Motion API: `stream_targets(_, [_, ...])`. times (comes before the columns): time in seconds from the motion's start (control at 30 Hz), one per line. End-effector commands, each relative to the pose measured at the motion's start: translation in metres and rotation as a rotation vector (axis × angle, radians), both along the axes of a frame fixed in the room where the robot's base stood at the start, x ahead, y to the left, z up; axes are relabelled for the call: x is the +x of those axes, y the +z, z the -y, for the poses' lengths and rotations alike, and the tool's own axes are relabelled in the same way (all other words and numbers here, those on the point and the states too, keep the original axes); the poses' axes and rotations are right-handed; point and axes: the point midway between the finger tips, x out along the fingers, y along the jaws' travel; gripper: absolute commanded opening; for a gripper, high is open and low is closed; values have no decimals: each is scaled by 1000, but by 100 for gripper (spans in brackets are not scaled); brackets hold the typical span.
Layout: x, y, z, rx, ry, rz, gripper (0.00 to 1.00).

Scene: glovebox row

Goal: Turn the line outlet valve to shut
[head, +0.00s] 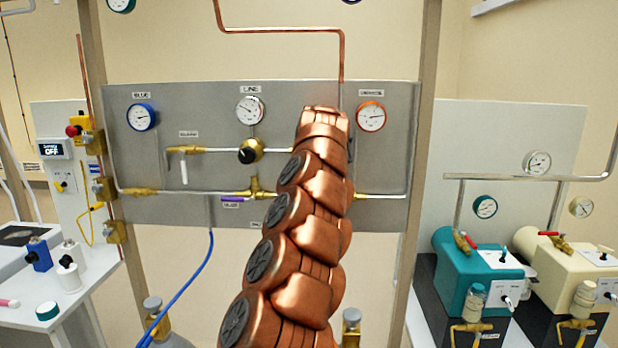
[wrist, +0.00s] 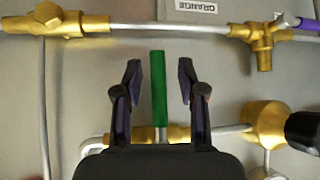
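A lever with a green grip (wrist: 158,85) stands up in the wrist view from a brass valve body (wrist: 150,134) on a thin metal pipe. The lever lies across the pipe. No label for this valve can be read, so I cannot confirm it is the line outlet valve. My gripper (wrist: 160,75) is open, with one finger on each side of the green grip and a visible gap on both sides. In the head view my arm hides my gripper and this lever. The gauge under the LINE label (head: 250,110) shows left of my arm.
A black knob on a brass body (head: 250,152) sits left of my arm. A white lever (head: 183,170) and a purple lever (head: 232,199) are on the same grey panel (head: 150,95). A brass tee (wrist: 262,38) is near the top of the wrist view.

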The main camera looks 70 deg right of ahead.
Motion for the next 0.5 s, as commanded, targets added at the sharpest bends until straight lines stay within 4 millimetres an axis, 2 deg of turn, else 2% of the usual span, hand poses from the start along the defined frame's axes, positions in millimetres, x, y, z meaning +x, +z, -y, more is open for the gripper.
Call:
stream_targets(0.27, [0,1,0,-1,0,1,40])
stream_targets(0.5, [-5,10,-7,-2,1,2,40])
